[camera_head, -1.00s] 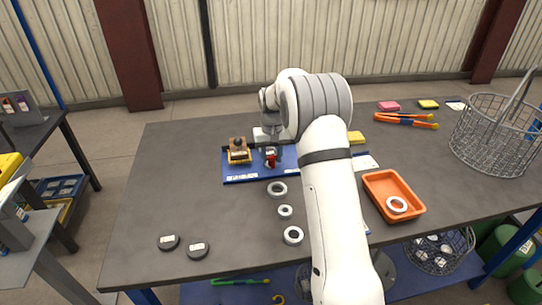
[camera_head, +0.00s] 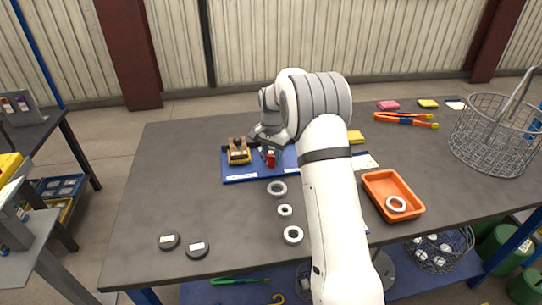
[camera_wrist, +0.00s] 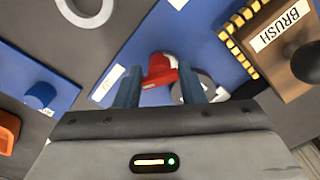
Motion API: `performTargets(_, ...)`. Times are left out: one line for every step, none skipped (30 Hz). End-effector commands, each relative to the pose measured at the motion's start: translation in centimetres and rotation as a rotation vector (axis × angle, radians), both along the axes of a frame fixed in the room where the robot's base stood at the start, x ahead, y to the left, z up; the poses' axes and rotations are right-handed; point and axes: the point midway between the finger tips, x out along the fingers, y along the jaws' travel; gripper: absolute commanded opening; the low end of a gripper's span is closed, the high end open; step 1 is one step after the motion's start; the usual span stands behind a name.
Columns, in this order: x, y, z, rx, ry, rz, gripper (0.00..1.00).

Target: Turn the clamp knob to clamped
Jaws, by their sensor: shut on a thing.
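The red clamp knob (camera_wrist: 160,70) sits on a blue board (camera_wrist: 200,22), beside a round grey metal part (camera_wrist: 205,85). My gripper (camera_wrist: 160,84) has one blue-grey finger on each side of the knob and is shut on it. In the head view the knob (camera_head: 271,160) shows as a small red spot below my gripper (camera_head: 267,153), on the blue board (camera_head: 240,178). The fingers hide part of the knob. The lettering on the labels near it is too small to read.
A wooden block labelled BRUSH (camera_wrist: 290,45) with a dark knob stands close beside my gripper. Several grey rings, including one at the front (camera_head: 293,235), lie before the board. An orange tray (camera_head: 378,207) holds a ring. The table's left side is mostly clear.

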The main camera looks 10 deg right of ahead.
Motion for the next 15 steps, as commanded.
performTargets(0.05,0.01,0.07,-0.001,-0.002,-0.01,0.13)
performTargets(0.05,0.01,0.07,-0.001,-0.002,-0.016,0.13)
performTargets(0.05,0.01,0.07,-0.001,-0.002,-0.023,0.13)
performTargets(0.05,0.01,0.07,-0.001,-0.002,-0.027,0.13)
performTargets(0.05,0.01,0.07,-0.001,-0.002,-0.031,0.13)
performTargets(0.04,0.02,0.07,-0.001,-0.002,-0.034,0.13)
performTargets(0.05,0.02,0.07,-0.001,-0.002,-0.036,0.13)
performTargets(0.05,0.02,0.07,-0.001,-0.002,-0.037,0.13)
performTargets(0.05,0.02,0.07,0.0,-0.001,-0.038,0.13)
performTargets(0.05,0.02,0.07,0.001,-0.002,-0.039,0.13)
performTargets(0.05,0.02,0.07,0.001,-0.002,-0.039,0.13)
performTargets(0.05,0.04,0.07,0.001,-0.002,-0.039,0.13)
performTargets(0.05,0.04,0.07,0.001,-0.002,-0.039,0.13)
performTargets(0.05,0.04,0.07,0.001,-0.002,-0.038,0.13)
performTargets(0.05,0.04,0.08,0.001,-0.002,-0.038,0.13)
